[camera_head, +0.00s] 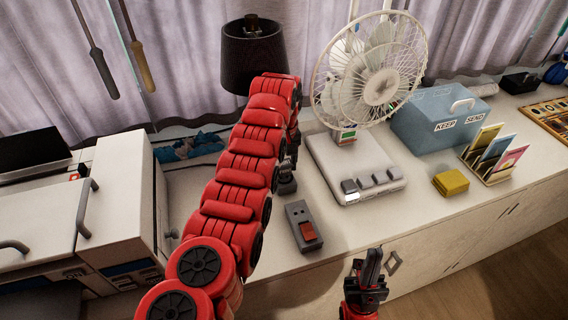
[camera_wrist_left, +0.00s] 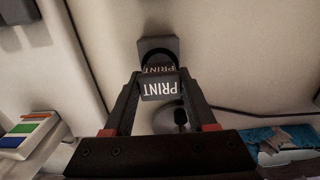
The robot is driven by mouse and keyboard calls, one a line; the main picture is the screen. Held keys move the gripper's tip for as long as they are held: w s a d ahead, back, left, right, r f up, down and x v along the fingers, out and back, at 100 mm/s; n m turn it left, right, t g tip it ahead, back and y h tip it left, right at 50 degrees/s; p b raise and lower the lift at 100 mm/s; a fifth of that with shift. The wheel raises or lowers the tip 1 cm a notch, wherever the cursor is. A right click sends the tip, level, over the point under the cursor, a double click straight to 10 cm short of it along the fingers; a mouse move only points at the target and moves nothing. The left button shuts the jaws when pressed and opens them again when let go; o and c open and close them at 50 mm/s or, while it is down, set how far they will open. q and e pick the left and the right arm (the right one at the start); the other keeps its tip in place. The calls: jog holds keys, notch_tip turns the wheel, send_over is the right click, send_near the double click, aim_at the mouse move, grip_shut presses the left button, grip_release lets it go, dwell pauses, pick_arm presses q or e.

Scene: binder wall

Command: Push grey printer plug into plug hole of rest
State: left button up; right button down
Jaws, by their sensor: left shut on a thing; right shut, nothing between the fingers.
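The grey printer plug (camera_wrist_left: 160,90), labelled PRINT, is between the fingertips of my left gripper (camera_wrist_left: 159,80), which is shut on it. The rest (camera_wrist_left: 157,44) is a grey block with a dark round opening and its own PRINT label, straight beyond the plug in the left wrist view. I cannot tell whether the plug touches it or has entered the opening. In the head view my red left arm covers most of this spot; a small dark grey piece (camera_head: 288,184) shows beside the arm's end. My right gripper (camera_head: 368,268) is shut and empty at the counter's front edge.
A grey box with a red switch (camera_head: 303,226) lies right of my left arm. The white fan (camera_head: 368,160), black lamp (camera_head: 250,55), blue KEEP/SEND box (camera_head: 440,118) and white printer (camera_head: 120,205) stand around. A dark cable (camera_wrist_left: 260,112) runs across the left wrist view.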

pick_arm(q)
jog(key=shift+f+b, duration=0.35)
jog(key=shift+f, duration=0.4)
jog(key=o, duration=1.4)
jog(key=shift+c, duration=0.2)
